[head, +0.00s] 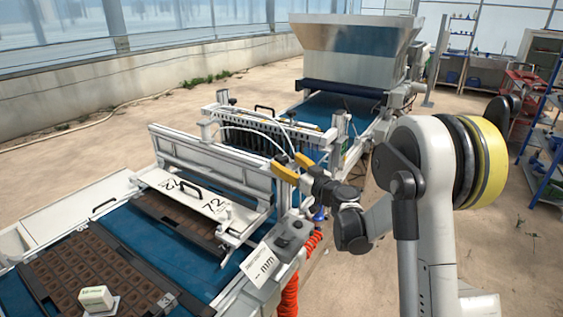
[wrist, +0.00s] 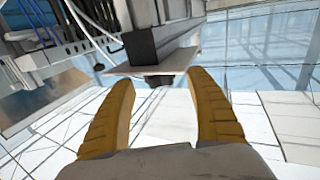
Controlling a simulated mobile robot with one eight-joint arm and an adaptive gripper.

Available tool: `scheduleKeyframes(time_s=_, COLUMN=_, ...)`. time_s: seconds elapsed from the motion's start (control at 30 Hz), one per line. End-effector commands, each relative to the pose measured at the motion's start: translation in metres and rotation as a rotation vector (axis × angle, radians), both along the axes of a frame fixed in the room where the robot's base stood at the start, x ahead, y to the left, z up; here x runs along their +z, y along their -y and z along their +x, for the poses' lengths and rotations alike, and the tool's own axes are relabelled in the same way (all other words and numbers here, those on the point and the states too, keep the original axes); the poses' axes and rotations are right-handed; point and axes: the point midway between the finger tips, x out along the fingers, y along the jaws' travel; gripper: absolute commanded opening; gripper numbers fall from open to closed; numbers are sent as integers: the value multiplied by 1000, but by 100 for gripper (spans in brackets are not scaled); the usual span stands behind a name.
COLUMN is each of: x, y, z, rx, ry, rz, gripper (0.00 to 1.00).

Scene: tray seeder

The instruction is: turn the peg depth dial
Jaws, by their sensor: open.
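My gripper (head: 284,165) is open and empty in the head view, its yellow fingers pointing left beside the seeder's right end. In the wrist view my gripper (wrist: 160,80) has its fingers well apart. A small dark knob (wrist: 157,81) on a pale plate (wrist: 150,66) shows between and beyond the fingertips; I see no contact. In the head view a dark knob (head: 296,228) stands on a sloping panel below my gripper, beside a white label marked "mm" (head: 264,264). I cannot tell for certain which knob is the peg depth dial.
A brown cell tray (head: 100,275) lies on the blue belt (head: 150,237). Orange hose (head: 289,296) hangs below the panel. A metal hopper (head: 355,50) stands behind.

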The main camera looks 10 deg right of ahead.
Motion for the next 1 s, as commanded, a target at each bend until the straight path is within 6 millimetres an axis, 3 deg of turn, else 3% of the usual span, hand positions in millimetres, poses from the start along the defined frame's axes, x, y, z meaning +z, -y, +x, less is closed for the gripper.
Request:
scheduleKeyframes(time_s=0.2, x=-1, y=-10, z=25, rx=1, ry=0, rz=0, gripper=65)
scheduleKeyframes(time_s=0.57, x=1, y=-12, z=29, rx=0, ry=0, rz=0, gripper=63)
scheduleKeyframes(time_s=0.73, x=1, y=-12, z=29, rx=0, ry=0, rz=0, gripper=11)
scheduleKeyframes(time_s=1.0, x=0, y=-15, z=29, rx=-66, ry=0, rz=0, gripper=10)
